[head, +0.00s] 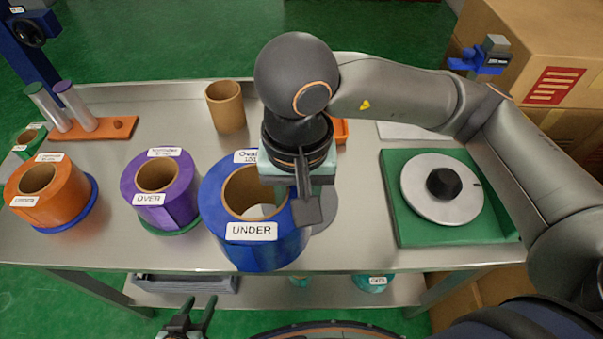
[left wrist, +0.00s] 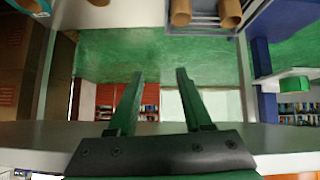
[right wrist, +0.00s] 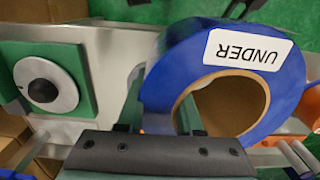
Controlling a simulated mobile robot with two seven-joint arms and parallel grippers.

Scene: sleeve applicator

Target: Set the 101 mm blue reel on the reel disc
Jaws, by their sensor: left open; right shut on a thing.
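The blue reel (head: 268,250) has a brown core and a white "UNDER" label; a label behind it is partly hidden. It overlaps the table's front edge in the head view. My right gripper (head: 293,200) is shut on the reel's right-hand wall, one finger towards the core, as the right wrist view shows the reel (right wrist: 160,85) between the fingers. The reel disc (head: 415,187) is a grey disc with a black hub on a green base, right of the reel; it also shows in the right wrist view (right wrist: 65,98). My left gripper (head: 200,305) is open and empty below the table's front edge.
An orange reel (head: 62,203) and a purple reel (head: 180,185) stand left. A brown core tube (head: 226,108) stands behind. An orange rack (head: 110,128) holds two rods. Boxes (head: 550,35) are at the right.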

